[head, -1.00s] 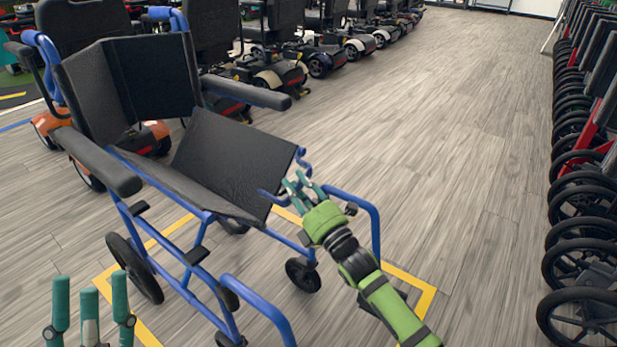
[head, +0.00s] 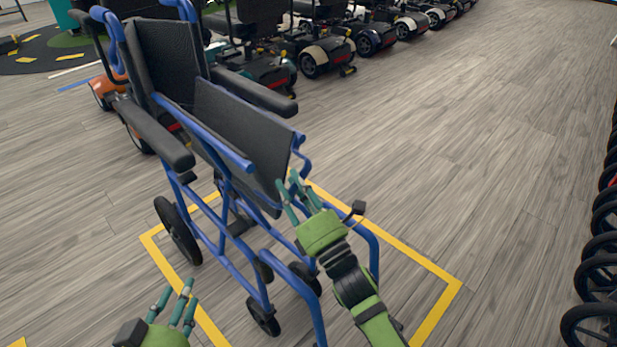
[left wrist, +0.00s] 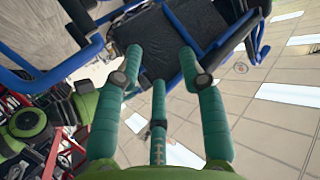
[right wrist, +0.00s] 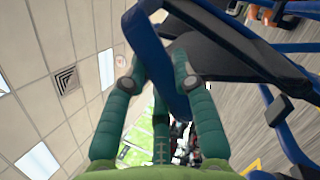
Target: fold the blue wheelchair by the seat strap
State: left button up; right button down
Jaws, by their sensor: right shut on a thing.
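The blue wheelchair (head: 223,190) stands upright, half folded, with its armrests close together and its black seat (head: 243,130) tilted steeply. My right gripper (head: 289,190) is at the seat's front edge. In the right wrist view, its fingers are closed around a blue band (right wrist: 150,50), which looks like the seat strap; the fingers hide part of it. My left gripper (head: 178,292) is low at the bottom left of the head view, apart from the wheelchair, with its fingers spread and empty. The left wrist view also shows the black seat (left wrist: 190,25) beyond the open fingers.
Yellow tape (head: 440,310) marks a box on the wood floor around the wheelchair. A row of scooters (head: 310,50) stands behind it. Several black wheels (head: 597,325) line the right edge. The floor between is clear.

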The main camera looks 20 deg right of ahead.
pick_arm(q)
jog(key=shift+s+a+f+g+y, duration=0.25)
jog(key=shift+f+g, duration=0.1)
jog(key=shift+f, duration=0.35)
jog(key=shift+s+a+f+g+y, duration=0.15)
jog(key=shift+s+a+f+g, duration=0.15)
jog(key=shift+f, duration=0.35)
pick_arm(e)
jog(key=shift+n+y, duration=0.6)
jog(key=shift+n, duration=0.3)
jog(key=shift+s+a+r, duration=0.1)
jog(key=shift+s+a, duration=0.3)
jog(key=shift+a, duration=0.3)
jog(key=shift+s+a+r, duration=0.1)
jog(key=shift+s+a, duration=0.35)
jog(key=shift+a, duration=0.25)
jog(key=shift+s+a+r, duration=0.1)
jog(key=shift+s+a, duration=0.3)
jog(key=shift+a, duration=0.3)
jog(key=c, duration=1.2)
grip_release()
jog(key=shift+f, duration=0.1)
jog(key=shift+c, duration=0.2)
jog(key=shift+o, duration=1.4)
jog(key=shift+a, duration=0.15)
pick_arm(q)
jog(key=shift+a, duration=0.1)
